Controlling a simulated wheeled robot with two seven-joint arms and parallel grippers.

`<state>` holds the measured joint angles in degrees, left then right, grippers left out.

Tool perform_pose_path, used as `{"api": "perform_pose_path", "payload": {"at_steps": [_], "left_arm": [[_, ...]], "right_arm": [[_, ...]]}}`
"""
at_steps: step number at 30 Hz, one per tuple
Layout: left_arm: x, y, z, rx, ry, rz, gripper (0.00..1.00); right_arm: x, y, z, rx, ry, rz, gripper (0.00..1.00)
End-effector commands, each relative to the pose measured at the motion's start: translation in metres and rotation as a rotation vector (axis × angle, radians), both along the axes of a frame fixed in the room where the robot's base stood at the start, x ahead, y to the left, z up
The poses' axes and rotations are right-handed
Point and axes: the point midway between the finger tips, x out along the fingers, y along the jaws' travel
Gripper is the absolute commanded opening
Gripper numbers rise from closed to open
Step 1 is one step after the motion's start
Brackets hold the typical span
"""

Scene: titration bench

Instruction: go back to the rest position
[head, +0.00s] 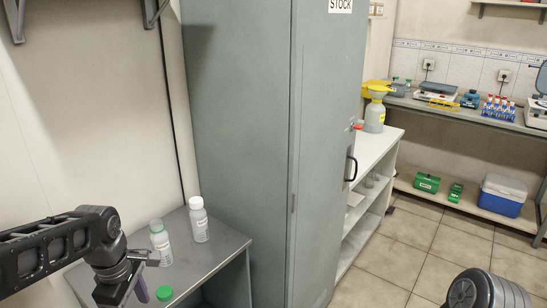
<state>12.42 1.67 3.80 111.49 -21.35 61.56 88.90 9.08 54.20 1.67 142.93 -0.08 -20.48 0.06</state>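My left arm comes in from the left, and my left gripper (136,283) points down at the front of the small grey table. A purple piece shows at its fingers; I cannot tell whether it is part of the gripper or something held. A green-capped bottle (164,294) is just right of the fingers, mostly cut off by the frame edge. I cannot tell whether they touch. Only a dark rounded link of my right arm shows at the bottom right; its gripper is out of view.
A green-collared bottle (160,243) and a white-capped bottle (199,220) stand on the grey table (216,256). A tall grey cabinet (240,130) marked STOCK stands right of it. Beyond are a white shelf unit (372,152), a lab bench (450,112) and open tiled floor (415,245).

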Motion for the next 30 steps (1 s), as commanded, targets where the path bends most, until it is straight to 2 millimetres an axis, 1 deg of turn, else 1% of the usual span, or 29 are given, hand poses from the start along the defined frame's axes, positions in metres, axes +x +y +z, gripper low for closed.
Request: {"api": "perform_pose_path", "payload": {"at_steps": [6,8,11,14,17,18,20,21,23,24,26,27,29,30], "left_arm": [[0.029,-0.01,-0.003,-0.002,-0.136,-0.202,0.62],[0.039,-0.015,-0.007,0.0,-0.183,-0.28,0.62],[0.055,-0.03,-0.023,0.004,-0.26,-0.429,0.62],[0.07,-0.053,-0.051,0.009,-0.337,-0.604,0.62],[0.076,-0.088,-0.098,0.019,-0.415,-0.817,0.62],[0.073,-0.106,-0.124,0.024,-0.443,-0.91,0.62],[0.061,-0.132,-0.164,0.033,-0.475,-1.041,0.62],[0.048,-0.149,-0.19,0.036,-0.485,-1.115,0.62],[0.022,-0.171,-0.226,0.036,-0.486,-1.21,0.62],[0.001,-0.184,-0.247,0.029,-0.474,-1.261,0.62],[-0.032,-0.2,-0.275,0.005,-0.447,-1.314,0.62],[-0.054,-0.209,-0.289,-0.019,-0.423,-1.335,0.62],[-0.086,-0.22,-0.307,-0.065,-0.38,-1.345,0.62],[-0.105,-0.227,-0.315,-0.1,-0.35,-1.352,0.62]], "right_arm": [[-0.001,0.0,0.0,0.0,0.001,0.0,0.72],[-0.001,0.0,0.0,0.0,0.001,0.0,0.72],[-0.001,0.0,0.0,0.0,0.001,0.0,0.72],[0.0,0.0,0.0,0.0,0.001,0.0,0.72],[0.0,0.0,0.0,0.0,0.001,0.0,0.72],[-0.001,0.0,0.0,0.0,0.001,0.0,0.72],[-0.001,0.0,0.0,0.0,0.001,0.0,0.72],[-0.001,0.0,0.0,0.0,0.001,0.0,0.72],[-0.001,0.0,0.0,0.0,0.001,0.0,0.72],[-0.001,0.0,0.0,0.0,0.001,0.0,0.72],[0.0,0.0,0.0,0.0,0.001,0.0,0.72],[-0.001,0.0,0.0,0.0,0.001,0.0,0.72],[-0.001,0.0,0.0,0.0,0.001,0.0,0.72],[-0.001,0.0,0.0,0.0,0.001,0.0,0.72]]}}
